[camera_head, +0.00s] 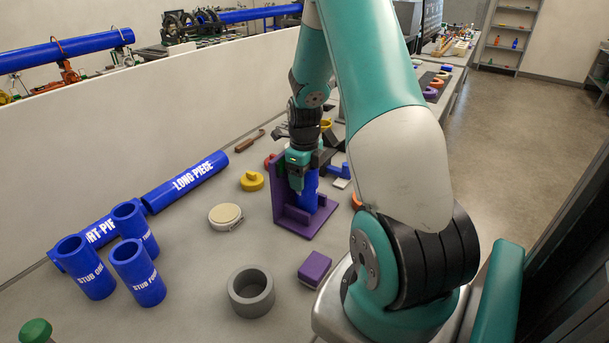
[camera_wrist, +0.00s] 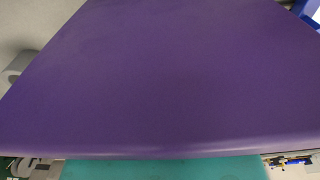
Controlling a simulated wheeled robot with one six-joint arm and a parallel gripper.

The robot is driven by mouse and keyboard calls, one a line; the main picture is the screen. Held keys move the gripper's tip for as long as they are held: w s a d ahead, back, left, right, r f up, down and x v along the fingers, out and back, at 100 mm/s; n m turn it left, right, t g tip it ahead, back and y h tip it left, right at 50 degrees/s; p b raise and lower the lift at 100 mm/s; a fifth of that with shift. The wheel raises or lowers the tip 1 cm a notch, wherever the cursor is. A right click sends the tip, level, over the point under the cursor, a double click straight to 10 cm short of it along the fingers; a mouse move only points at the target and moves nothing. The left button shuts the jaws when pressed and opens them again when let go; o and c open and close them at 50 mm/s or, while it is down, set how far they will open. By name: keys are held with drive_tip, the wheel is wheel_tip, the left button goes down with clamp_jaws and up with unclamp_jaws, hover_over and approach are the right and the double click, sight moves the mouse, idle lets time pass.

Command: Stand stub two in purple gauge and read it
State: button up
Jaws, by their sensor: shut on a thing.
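The purple gauge (camera_head: 283,209) stands on the bench, with an upright plate, a base and a low block. A blue stub (camera_head: 309,193) is upright at the gauge, over its base beside the upright plate. Its label is not readable, and whether its foot touches the base is hidden. My gripper (camera_head: 300,172) is shut on this stub from above. In the wrist view the purple gauge (camera_wrist: 165,75) fills most of the picture, and neither the stub's label nor any reading shows.
Several blue stubs stand at left, including one labelled stub four (camera_head: 138,272). The long piece (camera_head: 186,181) lies behind them. A grey ring (camera_head: 250,292), a purple block (camera_head: 314,270), a beige disc (camera_head: 225,217) and a yellow knob (camera_head: 252,181) lie around the gauge.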

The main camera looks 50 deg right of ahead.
drive_tip(key=shift+f, duration=0.3)
drive_tip(key=shift+f, duration=0.15)
drive_tip(key=o, duration=1)
drive_tip(key=shift+o, duration=0.2)
